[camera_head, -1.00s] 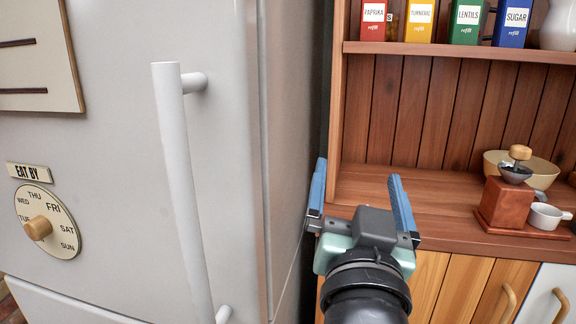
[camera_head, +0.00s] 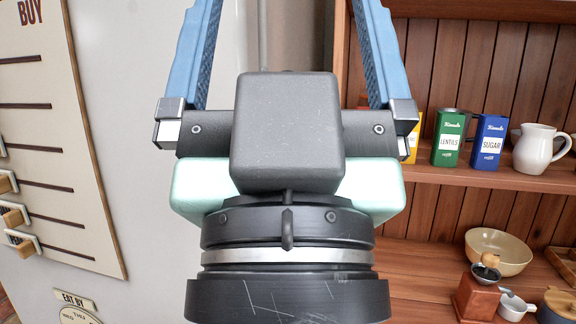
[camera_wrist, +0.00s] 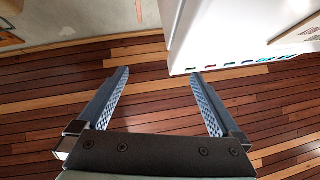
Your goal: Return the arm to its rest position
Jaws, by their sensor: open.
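My gripper (camera_head: 288,50) is large and close in the head view, raised in front of the fridge and the wooden shelf unit. Its two blue fingers point up and stand wide apart, with nothing between them; their tips are cut off by the top edge. In the wrist view my gripper (camera_wrist: 160,85) is open and empty above a wooden plank floor (camera_wrist: 150,110). Neither finger touches anything that I can see.
The white fridge (camera_head: 150,240) with a list board (camera_head: 60,130) stands at left. The shelf unit (camera_head: 480,210) at right holds a green lentils box (camera_head: 449,140), a blue sugar box (camera_head: 488,142), a white jug (camera_head: 540,150), a bowl (camera_head: 498,252) and a grinder (camera_head: 478,298).

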